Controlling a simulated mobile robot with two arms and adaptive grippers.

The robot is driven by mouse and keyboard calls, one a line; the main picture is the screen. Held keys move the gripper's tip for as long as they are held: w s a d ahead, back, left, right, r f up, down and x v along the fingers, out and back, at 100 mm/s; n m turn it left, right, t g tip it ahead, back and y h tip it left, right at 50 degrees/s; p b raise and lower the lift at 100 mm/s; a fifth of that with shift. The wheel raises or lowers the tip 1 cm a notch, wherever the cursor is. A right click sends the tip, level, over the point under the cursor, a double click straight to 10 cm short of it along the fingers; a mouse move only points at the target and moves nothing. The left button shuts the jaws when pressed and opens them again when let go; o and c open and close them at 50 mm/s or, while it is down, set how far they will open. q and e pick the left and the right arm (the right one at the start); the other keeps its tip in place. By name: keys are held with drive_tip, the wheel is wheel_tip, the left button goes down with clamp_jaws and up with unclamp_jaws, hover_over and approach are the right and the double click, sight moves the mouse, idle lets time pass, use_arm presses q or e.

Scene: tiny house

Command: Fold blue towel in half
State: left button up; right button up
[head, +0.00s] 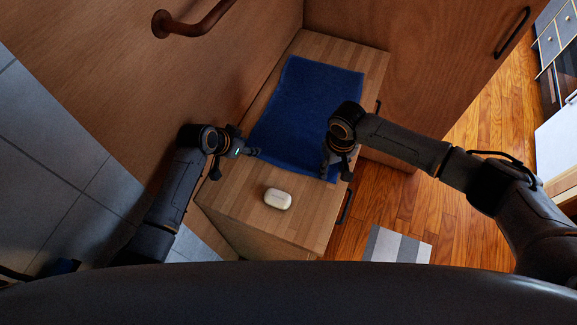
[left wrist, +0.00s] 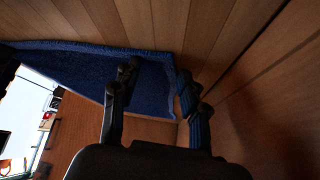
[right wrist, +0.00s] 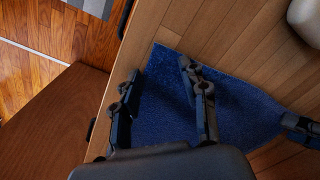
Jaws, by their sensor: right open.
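The blue towel (head: 308,105) lies flat on top of a wooden cabinet. It also shows in the left wrist view (left wrist: 75,65) and the right wrist view (right wrist: 165,115). My left gripper (head: 236,163) is open at the towel's near-left corner. In the left wrist view its fingers (left wrist: 157,80) stand apart on either side of the towel's end. My right gripper (head: 338,168) is open over the near-right corner, partly hiding it. In the right wrist view its fingers (right wrist: 160,75) are spread with towel cloth between and below them. Fingertip contact with the cloth is unclear.
A small white rounded case (head: 278,199) sits on the bare near part of the cabinet top (head: 240,200). A wooden wall and a brown rail (head: 195,25) are at the left. Dark handles mark the cabinet's right side. A grey striped mat (head: 397,246) lies on the floor.

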use_arm(q)
drive_tip(key=shift+s, duration=0.1)
drive_tip(key=shift+f, duration=0.1)
clamp_jaws()
use_arm(e)
drive_tip(key=shift+s+d+f, duration=0.1)
drive_tip(key=shift+f, duration=0.05)
clamp_jaws()
use_arm(q)
drive_tip(key=shift+a, duration=0.1)
drive_tip(key=shift+a, duration=0.1)
use_arm(e)
drive_tip(key=shift+d, duration=0.1)
